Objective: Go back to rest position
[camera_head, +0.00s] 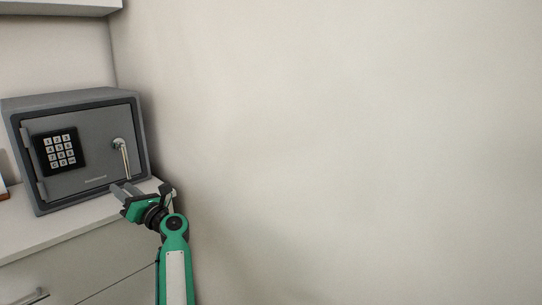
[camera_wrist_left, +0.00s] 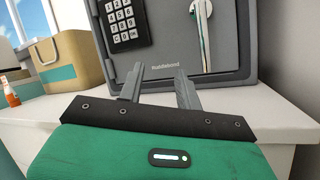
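My left gripper (camera_head: 124,190) is just in front of the lower right of a grey safe, above the front edge of the counter. In the left wrist view its two grey fingers (camera_wrist_left: 160,86) stand apart with nothing between them, below the safe's handle. The safe (camera_head: 85,135) has a dark keypad and a metal lever handle (camera_head: 122,157) that points downward. Its door looks closed. The fingers appear apart from the handle. My right gripper shows in neither view.
The safe stands on a white counter (camera_head: 60,226) with drawers below. A bare wall (camera_head: 350,150) fills the right side. In the left wrist view a tan box (camera_wrist_left: 65,60) and a small orange-labelled bottle (camera_wrist_left: 10,93) stand left of the safe. A shelf (camera_head: 60,7) hangs above.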

